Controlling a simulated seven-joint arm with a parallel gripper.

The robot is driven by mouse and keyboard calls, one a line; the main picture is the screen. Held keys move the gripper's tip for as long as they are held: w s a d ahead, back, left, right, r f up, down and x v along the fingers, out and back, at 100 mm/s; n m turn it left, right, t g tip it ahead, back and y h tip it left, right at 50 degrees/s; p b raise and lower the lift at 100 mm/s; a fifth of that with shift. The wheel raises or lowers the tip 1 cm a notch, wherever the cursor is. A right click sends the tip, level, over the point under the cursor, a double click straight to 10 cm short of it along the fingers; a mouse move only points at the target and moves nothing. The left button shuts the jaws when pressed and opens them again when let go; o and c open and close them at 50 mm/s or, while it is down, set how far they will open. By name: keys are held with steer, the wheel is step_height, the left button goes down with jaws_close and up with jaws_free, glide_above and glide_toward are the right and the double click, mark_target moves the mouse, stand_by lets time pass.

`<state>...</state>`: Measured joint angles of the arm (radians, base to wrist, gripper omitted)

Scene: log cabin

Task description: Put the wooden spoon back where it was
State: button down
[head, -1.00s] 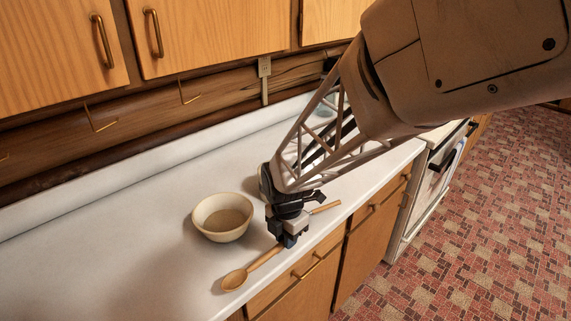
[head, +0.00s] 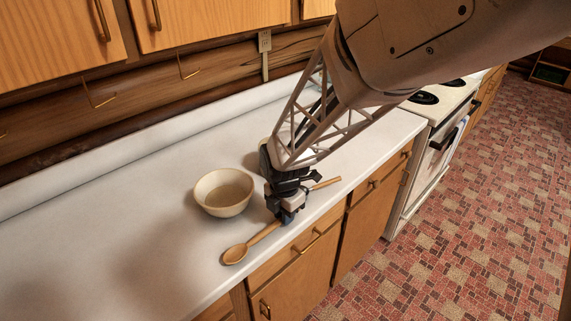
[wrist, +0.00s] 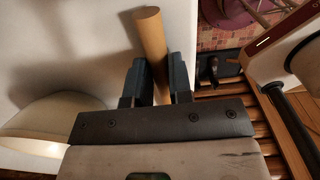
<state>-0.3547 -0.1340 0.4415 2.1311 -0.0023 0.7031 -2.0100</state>
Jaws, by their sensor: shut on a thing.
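The wooden spoon (head: 235,254) lies at a slant along the counter's front edge in the head view, its bowl end toward the lower left. My gripper (head: 285,215) is shut on its handle and hides the part between the jaws. The handle's end shows past the jaws at the upper right. In the wrist view the handle (wrist: 151,38) sticks out between the two dark fingers of my gripper (wrist: 160,83). I cannot tell whether the spoon touches the counter or is just above it.
A cream bowl (head: 223,192) stands on the white counter (head: 120,240), just left of my gripper. Brass hooks (head: 100,96) line the log wall behind. A stove (head: 437,150) adjoins the counter's right end. The counter left of the bowl is clear.

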steer(key=shift+f, duration=0.3)
steer(key=c, duration=1)
jaws_free()
steer(key=shift+c, duration=0.2)
steer(key=shift+a+r, duration=0.1)
steer(key=shift+r, duration=3.75)
